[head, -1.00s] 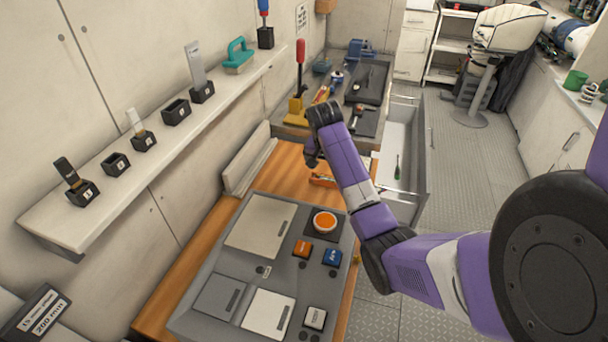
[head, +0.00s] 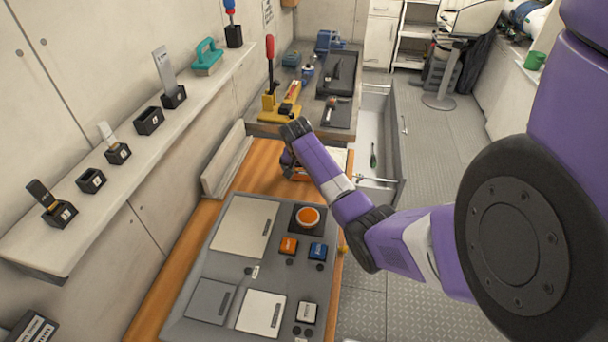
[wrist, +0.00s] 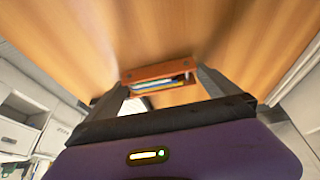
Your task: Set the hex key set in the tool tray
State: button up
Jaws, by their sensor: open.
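The hex key set is an orange-red holder with yellow, blue and dark pieces in its open side. It lies on the wooden bench top, and in the wrist view the hex key set (wrist: 160,76) shows between the two finger ends. My gripper (wrist: 161,82) is open, with one finger on each side of the set; I cannot tell whether they touch it. In the head view my gripper (head: 288,162) points down at the bench, and my arm hides most of the set. A dark tray (head: 347,63) with a dark tool on it, perhaps the tool tray, lies on the grey worktop beyond.
A grey panel (head: 228,270) with an orange button stands in front of the gripper. An open drawer (head: 370,135) holding a green-handled tool is to the right. A wall shelf (head: 130,165) with several holders runs along the left.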

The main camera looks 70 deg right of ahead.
jog(key=shift+r, duration=0.1)
jog(key=c, duration=1.4)
